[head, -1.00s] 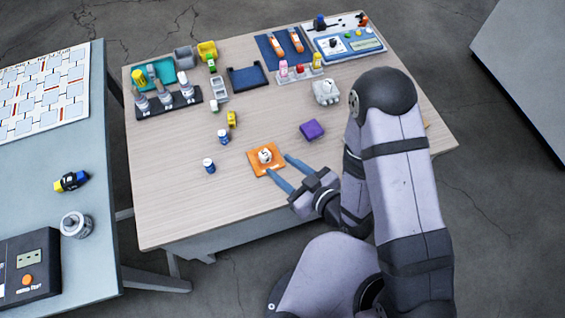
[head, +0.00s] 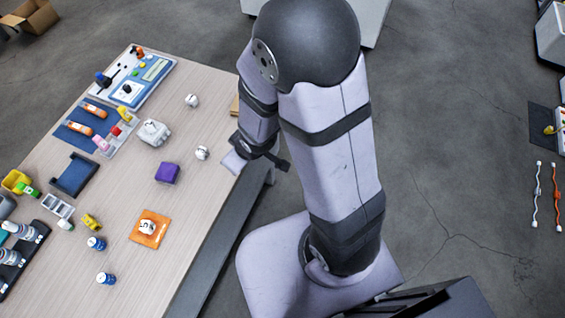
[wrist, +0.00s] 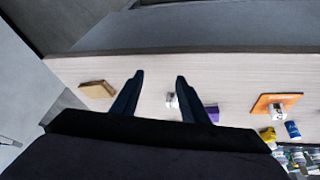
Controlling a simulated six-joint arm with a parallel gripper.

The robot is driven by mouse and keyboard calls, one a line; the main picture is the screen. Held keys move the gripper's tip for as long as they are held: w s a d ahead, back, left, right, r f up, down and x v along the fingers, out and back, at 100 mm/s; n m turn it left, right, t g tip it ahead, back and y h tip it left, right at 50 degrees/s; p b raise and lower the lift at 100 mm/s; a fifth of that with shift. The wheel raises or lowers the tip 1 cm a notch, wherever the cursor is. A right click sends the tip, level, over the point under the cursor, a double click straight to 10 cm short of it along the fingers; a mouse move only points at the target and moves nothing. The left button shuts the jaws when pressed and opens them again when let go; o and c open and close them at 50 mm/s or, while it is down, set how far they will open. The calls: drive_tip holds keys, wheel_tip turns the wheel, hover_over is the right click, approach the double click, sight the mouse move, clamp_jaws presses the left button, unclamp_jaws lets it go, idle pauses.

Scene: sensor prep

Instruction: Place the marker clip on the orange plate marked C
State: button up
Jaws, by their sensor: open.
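The orange plate (head: 136,238) lies on the wooden table and shows in the wrist view (wrist: 262,104). A small whitish object (head: 148,227) with dark marking sits on it; I cannot tell whether it is the marker clip, and the plate's letter is not readable. My gripper (wrist: 158,82) is open and empty in the wrist view, its two dark fingers apart above the table. A small white object (wrist: 172,101) lies close to the right finger. In the head view my gripper is at the table's right edge, well apart from the plate, its fingers not clear.
A purple block (head: 167,173) lies between plate and gripper. White objects (head: 202,153) (head: 192,100) and a larger white piece (head: 153,132) are nearby. Blue-white bottles (head: 96,243) (head: 106,278) and a yellow piece (head: 91,221) stand left of the plate. A tan block (wrist: 97,89) lies near the edge.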

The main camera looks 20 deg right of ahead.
drive_tip(key=s+d+r+m+g+h, duration=0.1)
drive_tip(key=s+d+r+m+g, duration=0.3)
drive_tip(key=s, duration=0.7)
drive_tip(key=shift+s+d+r+m+g+h, duration=0.15)
drive_tip(key=shift+d+r+m+g+h, duration=0.2)
drive_tip(key=shift+d+r+m, duration=1.4)
drive_tip(key=shift+d+r+n, duration=0.45)
drive_tip(key=shift+d+n, duration=0.2)
drive_tip(key=shift+d, duration=0.2)
wheel_tip(320, 180, up, 2)
drive_tip(key=shift+r+p, duration=0.1)
drive_tip(key=shift+p, duration=1)
